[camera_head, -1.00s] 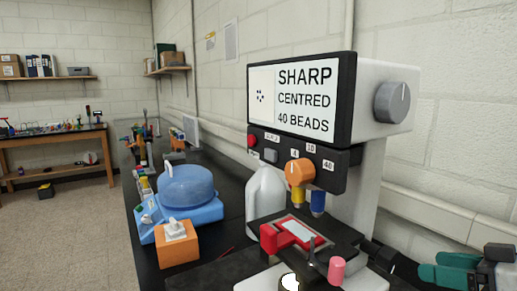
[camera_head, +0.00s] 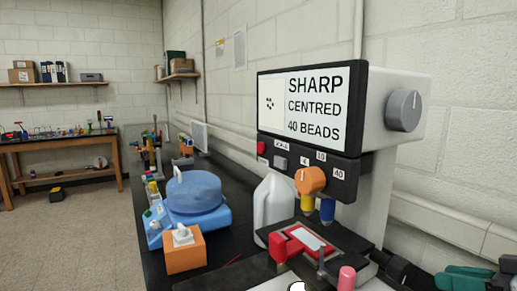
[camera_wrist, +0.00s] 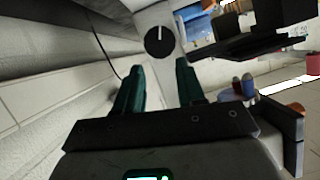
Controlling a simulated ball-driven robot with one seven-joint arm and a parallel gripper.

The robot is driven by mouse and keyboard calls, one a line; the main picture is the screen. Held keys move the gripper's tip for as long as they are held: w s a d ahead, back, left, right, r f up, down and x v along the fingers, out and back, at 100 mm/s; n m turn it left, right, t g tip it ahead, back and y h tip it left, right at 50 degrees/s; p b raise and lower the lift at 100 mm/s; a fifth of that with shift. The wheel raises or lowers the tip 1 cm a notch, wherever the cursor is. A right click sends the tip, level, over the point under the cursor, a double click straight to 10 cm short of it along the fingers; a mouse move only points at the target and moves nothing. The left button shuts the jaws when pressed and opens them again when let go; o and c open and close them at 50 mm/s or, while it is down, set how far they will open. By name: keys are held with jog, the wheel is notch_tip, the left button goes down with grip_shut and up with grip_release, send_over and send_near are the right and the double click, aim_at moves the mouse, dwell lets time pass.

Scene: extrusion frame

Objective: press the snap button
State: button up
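The microscope-like machine (camera_head: 380,110) stands on the black bench, with a screen (camera_head: 315,108) reading "SHARP CENTRED 40 BEADS". Below the screen, its dark panel holds a red button (camera_head: 261,147) and a small grey button (camera_head: 280,162) under a white label (camera_head: 281,146) too small to read surely; I cannot tell for certain which is the snap button. My gripper (camera_head: 455,281) is at the lower right, apart from the panel and partly cut off. In the wrist view my gripper (camera_wrist: 160,82) has its two teal fingers apart with nothing between them. A dark round knob (camera_wrist: 160,41) lies beyond.
An orange knob (camera_head: 310,180) and yellow and blue objectives hang above the stage with a red holder (camera_head: 290,242). A pink knob (camera_head: 347,278) is in front. A white jug (camera_head: 273,207), a blue-lidded device (camera_head: 194,193) and an orange box (camera_head: 184,250) stand to the left.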

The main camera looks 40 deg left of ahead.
grip_shut()
dwell(1.1)
